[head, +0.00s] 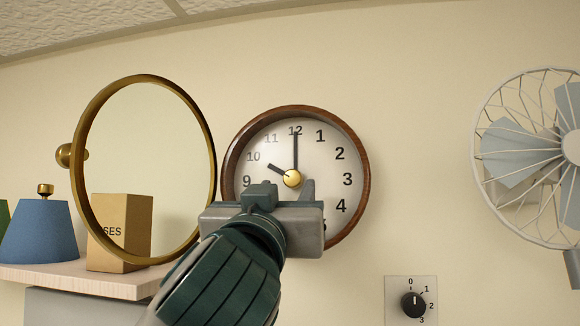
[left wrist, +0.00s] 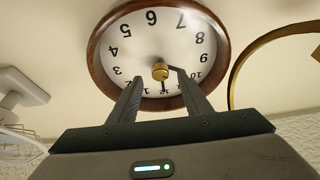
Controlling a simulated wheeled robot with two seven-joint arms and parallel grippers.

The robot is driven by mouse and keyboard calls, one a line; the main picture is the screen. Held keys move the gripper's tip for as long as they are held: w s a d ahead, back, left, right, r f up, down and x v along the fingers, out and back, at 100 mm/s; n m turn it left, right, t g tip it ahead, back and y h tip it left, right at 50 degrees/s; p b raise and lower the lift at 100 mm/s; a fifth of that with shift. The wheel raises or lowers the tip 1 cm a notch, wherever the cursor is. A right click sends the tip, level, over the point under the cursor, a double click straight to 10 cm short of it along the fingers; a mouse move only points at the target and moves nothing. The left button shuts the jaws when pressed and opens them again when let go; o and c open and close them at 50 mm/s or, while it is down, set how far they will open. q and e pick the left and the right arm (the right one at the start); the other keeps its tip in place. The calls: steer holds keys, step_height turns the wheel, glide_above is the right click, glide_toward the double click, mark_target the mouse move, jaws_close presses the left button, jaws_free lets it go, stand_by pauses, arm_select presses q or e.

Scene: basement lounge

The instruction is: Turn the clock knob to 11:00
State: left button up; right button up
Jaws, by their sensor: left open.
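The round clock (head: 233,150) has a dark wooden rim and a white face and hangs on the wall. Its short hand points at 10 and its long hand at 12. The gold clock knob (head: 292,178) sits at the centre of the face. In the left wrist view the clock (left wrist: 97,55) appears upside down, with the knob (left wrist: 160,71) between and just beyond the fingertips. My left gripper (head: 286,190) is open in front of the lower face, its fingers spread to either side of the knob. It hides the lower numerals in the head view. My right gripper is not in view.
A brass-framed round mirror (head: 78,155) stands left of the clock. A cardboard box (head: 125,230) and a blue lampshade-like object (head: 40,235) are on a wooden shelf (head: 70,280). A caged fan (head: 520,155) is at right. A small dial (head: 413,304) is below the clock.

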mark_target(292, 182)
arm_select(q)
steer(key=shift+p+x, duration=0.85)
steer(key=shift+x, duration=1.1)
